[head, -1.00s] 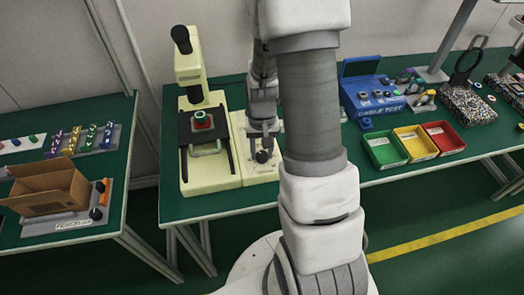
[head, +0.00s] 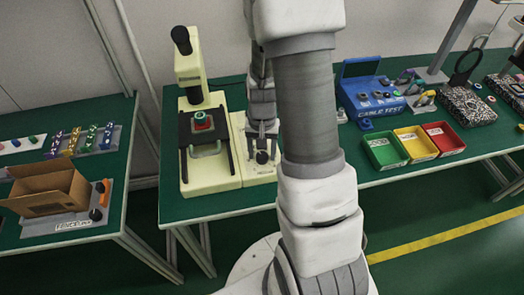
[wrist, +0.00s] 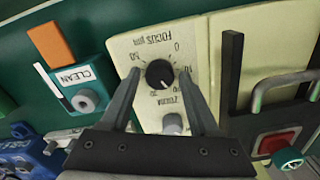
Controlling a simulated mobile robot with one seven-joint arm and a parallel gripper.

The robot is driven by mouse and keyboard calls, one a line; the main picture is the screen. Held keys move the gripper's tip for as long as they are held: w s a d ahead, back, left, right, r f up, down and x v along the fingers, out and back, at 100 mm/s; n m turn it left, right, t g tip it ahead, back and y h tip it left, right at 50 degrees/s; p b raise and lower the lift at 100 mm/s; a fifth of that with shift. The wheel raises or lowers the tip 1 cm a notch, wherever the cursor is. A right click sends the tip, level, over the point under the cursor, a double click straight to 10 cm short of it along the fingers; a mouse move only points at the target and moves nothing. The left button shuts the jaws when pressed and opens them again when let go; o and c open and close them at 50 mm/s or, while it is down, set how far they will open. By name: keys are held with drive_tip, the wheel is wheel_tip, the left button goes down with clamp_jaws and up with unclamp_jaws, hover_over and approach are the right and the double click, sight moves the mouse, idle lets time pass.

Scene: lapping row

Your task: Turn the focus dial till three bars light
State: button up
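The focus dial (wrist: 159,73) is a round black knob with a white mark, on a cream panel printed "FOCUS µm" with a numbered scale, upside down in the wrist view. In the head view the dial (head: 262,157) shows small, just below my gripper (head: 262,142). In the wrist view my gripper (wrist: 160,78) is open, one finger on each side of the dial, with gaps between fingers and knob. A grey zoom knob (wrist: 172,123) sits beside the dial. The cream microscope (head: 192,75) stands left of the panel. I see no lit bars in either view.
A "CLEAN" block (wrist: 78,88) with a grey button is beside the panel. The microscope's dark stage (head: 187,135) carries a red and green piece (head: 202,121). Blue cable tester (head: 368,95) and green, yellow and red bins (head: 386,163) stand to the right.

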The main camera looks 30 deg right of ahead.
sight(262, 155)
drive_tip(key=shift+o, duration=0.5)
wheel_tip(262, 155, up, 18)
drive_tip(key=p, duration=0.3)
drive_tip(key=shift+f, duration=0.25)
drive_tip(key=s+a+r+n+t+p, duration=0.1)
drive_tip(key=s+a+r+n+t, duration=0.4)
drive_tip(key=s+a+r, duration=0.5)
wheel_tip(262, 155, up, 5)
drive_tip(key=s+n, duration=0.1)
drive_tip(key=s, duration=0.1)
drive_tip(key=shift+s+a+f+n+t, duration=0.15)
drive_tip(key=shift+s+a+n+t, duration=0.15)
drive_tip(key=shift+s+n, duration=0.1)
